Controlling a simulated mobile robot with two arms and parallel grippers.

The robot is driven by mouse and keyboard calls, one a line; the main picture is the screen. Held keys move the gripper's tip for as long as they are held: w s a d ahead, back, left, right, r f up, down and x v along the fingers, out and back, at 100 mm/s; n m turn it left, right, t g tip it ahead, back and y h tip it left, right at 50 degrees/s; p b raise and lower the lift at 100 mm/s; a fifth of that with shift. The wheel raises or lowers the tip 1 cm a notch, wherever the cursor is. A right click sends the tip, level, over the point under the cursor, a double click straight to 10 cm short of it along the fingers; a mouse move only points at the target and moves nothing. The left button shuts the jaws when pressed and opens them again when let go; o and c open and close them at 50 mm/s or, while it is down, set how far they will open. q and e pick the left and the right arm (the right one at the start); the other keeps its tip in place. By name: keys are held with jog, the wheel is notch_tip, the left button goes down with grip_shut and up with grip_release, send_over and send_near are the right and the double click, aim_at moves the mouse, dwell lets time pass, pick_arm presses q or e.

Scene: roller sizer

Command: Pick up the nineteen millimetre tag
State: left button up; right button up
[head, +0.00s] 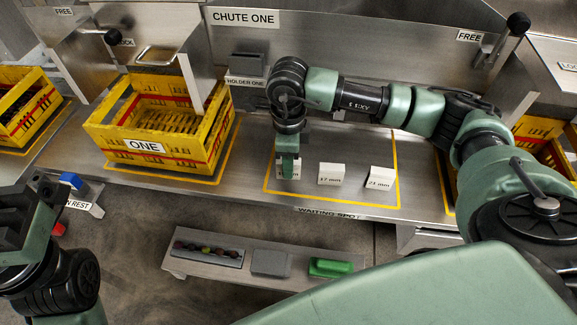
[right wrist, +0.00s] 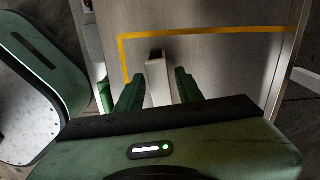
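Three white tags stand in a row in the yellow-outlined waiting spot. The left tag (head: 281,171) is mostly hidden behind my right gripper, and its label cannot be read. The middle tag (head: 331,174) has a small label that seems to read 17 mm, and the right tag (head: 380,180) seems to read 21 mm. My right gripper (head: 290,172) points down over the left tag. In the right wrist view its two green fingers are apart, with a white tag (right wrist: 157,80) between them. My left gripper (head: 28,222) is at the left edge, its fingers unclear.
A yellow crate marked ONE (head: 108,150) stands left of the waiting spot. A low shelf (head: 225,270) in front holds a row of small balls, a grey block (head: 270,262) and a green block (head: 330,267). A lever (head: 517,25) stands at the upper right.

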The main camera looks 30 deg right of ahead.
grip_shut()
